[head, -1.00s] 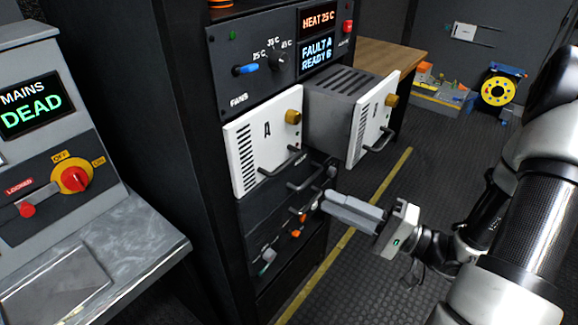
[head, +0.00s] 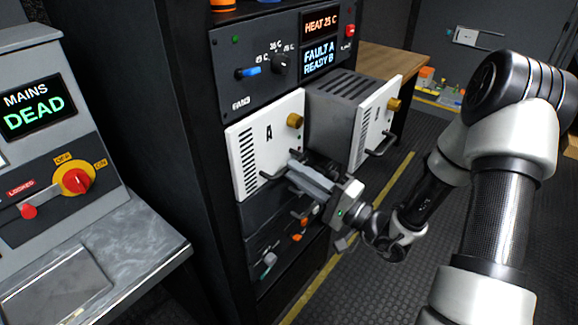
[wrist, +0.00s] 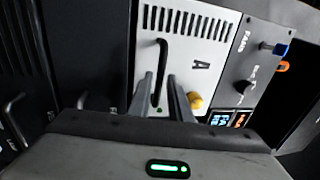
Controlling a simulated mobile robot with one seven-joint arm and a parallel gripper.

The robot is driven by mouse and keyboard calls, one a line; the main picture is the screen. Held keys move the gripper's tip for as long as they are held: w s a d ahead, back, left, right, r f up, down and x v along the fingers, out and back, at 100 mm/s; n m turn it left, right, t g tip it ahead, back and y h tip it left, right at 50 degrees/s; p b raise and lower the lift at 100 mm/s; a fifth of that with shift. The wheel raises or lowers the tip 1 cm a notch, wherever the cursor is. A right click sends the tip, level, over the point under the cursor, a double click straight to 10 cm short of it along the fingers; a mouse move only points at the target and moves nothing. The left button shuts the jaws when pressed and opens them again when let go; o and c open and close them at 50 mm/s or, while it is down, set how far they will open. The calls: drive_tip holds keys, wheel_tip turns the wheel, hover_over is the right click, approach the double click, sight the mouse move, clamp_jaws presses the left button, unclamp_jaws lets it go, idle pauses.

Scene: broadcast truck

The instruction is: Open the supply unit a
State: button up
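Supply unit A (head: 252,150) has a white front panel with vents, a brass-coloured knob (head: 294,121) and a dark bar handle (head: 268,176). It sits closed in the rack; its panel also fills the middle of the wrist view (wrist: 205,62). My gripper (head: 294,170) is in front of the panel's lower right, at the handle. In the wrist view my two fingers (wrist: 164,82) are apart, with the lower part of the handle (wrist: 161,62) appearing between them. I cannot tell whether they touch it. The fingers hide part of the handle in the head view.
Another white-fronted unit (head: 370,120) to the right sticks out of the rack, close beside my gripper. The display (head: 319,60) above reads FAULT A, READY B. A console reading MAINS DEAD (head: 33,104) stands at the left.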

drive_tip(key=shift+x, duration=1.5)
drive_tip(key=shift+c, duration=0.5)
clamp_jaws()
